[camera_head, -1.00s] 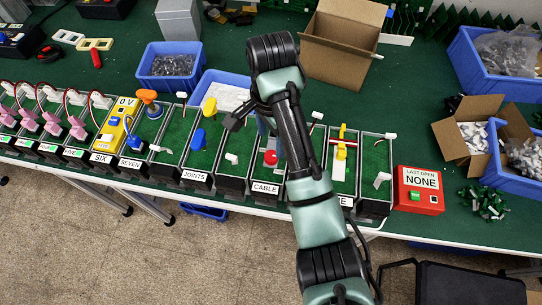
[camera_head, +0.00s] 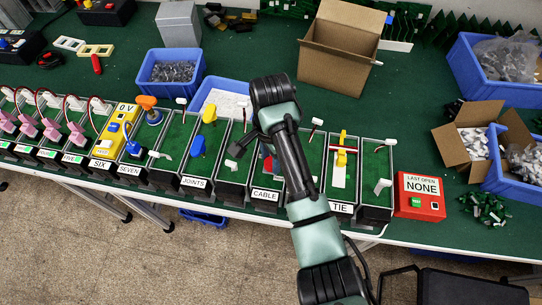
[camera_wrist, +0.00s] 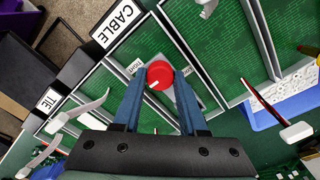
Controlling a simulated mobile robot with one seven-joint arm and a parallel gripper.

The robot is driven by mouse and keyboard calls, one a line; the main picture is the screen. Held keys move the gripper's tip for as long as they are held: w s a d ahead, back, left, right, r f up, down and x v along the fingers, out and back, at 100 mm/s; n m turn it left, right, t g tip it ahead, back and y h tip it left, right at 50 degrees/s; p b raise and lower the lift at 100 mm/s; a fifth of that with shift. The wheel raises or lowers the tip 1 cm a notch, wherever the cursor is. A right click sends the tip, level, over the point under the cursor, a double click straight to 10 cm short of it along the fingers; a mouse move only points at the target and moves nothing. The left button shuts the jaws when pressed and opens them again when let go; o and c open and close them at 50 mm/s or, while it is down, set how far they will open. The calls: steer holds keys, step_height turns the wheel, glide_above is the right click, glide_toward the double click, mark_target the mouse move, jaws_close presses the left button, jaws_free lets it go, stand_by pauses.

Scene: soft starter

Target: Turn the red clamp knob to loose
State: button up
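The red clamp knob (camera_wrist: 160,75) sits in the CABLE compartment, round, with a white mark near its lower left edge in the wrist view. A small label reading TIGHT (camera_wrist: 135,66) lies just left of it. My gripper (camera_wrist: 160,84) is open, with its two blue fingers on either side of the knob and gaps visible between them and it. I cannot tell how deep the fingertips reach. In the head view my gripper and arm cover most of the CABLE compartment (camera_head: 265,194), and the knob is largely hidden.
The JOINTS compartment (camera_head: 195,182) with blue and yellow parts is left of CABLE. The TIE compartment (camera_head: 340,208) with a yellow piece is to the right. A red LAST OPEN NONE box (camera_head: 419,197) stands at the row's right end. A blue bin (camera_head: 222,83) lies behind.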

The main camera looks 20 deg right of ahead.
jaws_close()
steer(key=shift+r+n+p, duration=0.1)
steer(key=shift+n+p, duration=0.2)
steer(key=shift+r+n+p, duration=0.1)
steer(key=shift+n+p, duration=0.55)
steer(key=shift+n, duration=0.25)
steer(key=n+p, duration=0.2)
steer(key=n, duration=0.2)
steer(key=n+p, duration=0.2)
steer(key=n, duration=0.4)
steer(key=n+p, duration=0.1)
steer(key=n, duration=0.4)
steer(key=shift+w+p, duration=0.1)
steer(key=shift+p, duration=0.25)
steer(key=shift+n, duration=0.4)
